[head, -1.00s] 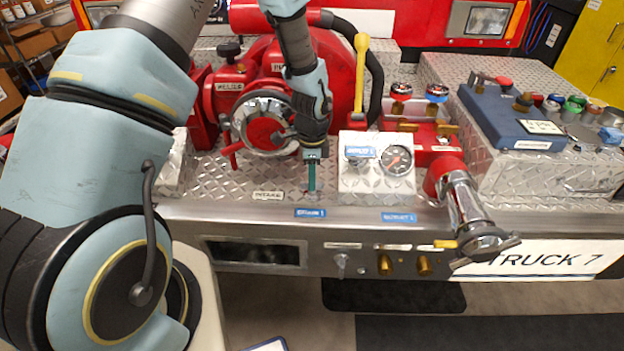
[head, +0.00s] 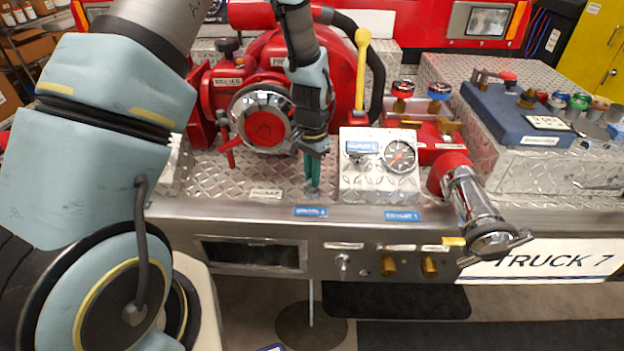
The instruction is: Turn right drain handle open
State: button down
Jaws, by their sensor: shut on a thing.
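My gripper (head: 313,172) points down at the diamond-plate deck (head: 230,178), behind the left blue label (head: 310,212). Its teal fingers are closed on a small grey handle (head: 311,189) that barely shows below the tips. I take it for the drain handle; the fingers hide most of it and its exact angle cannot be told. Directly below, a thin pale vertical streak (head: 311,303) runs from under the bumper to a dark round patch (head: 310,327) on the floor. It looks like running water and a puddle.
A gauge box (head: 380,180) stands close right of my gripper. The red pump with its chrome cap (head: 262,122) is close on the left. A chrome outlet (head: 478,215) juts over the bumper edge at right. A silver toggle and brass knobs (head: 389,266) sit on the front face.

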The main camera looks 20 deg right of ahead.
jog(key=n, duration=0.3)
jog(key=shift+n+b, duration=0.4)
jog(key=shift+n, duration=1.9)
jog(key=c, duration=0.9)
grip_release()
jog(key=shift+r, duration=0.1)
jog(key=shift+r+b, duration=1.15)
jog(key=shift+r, duration=4.15)
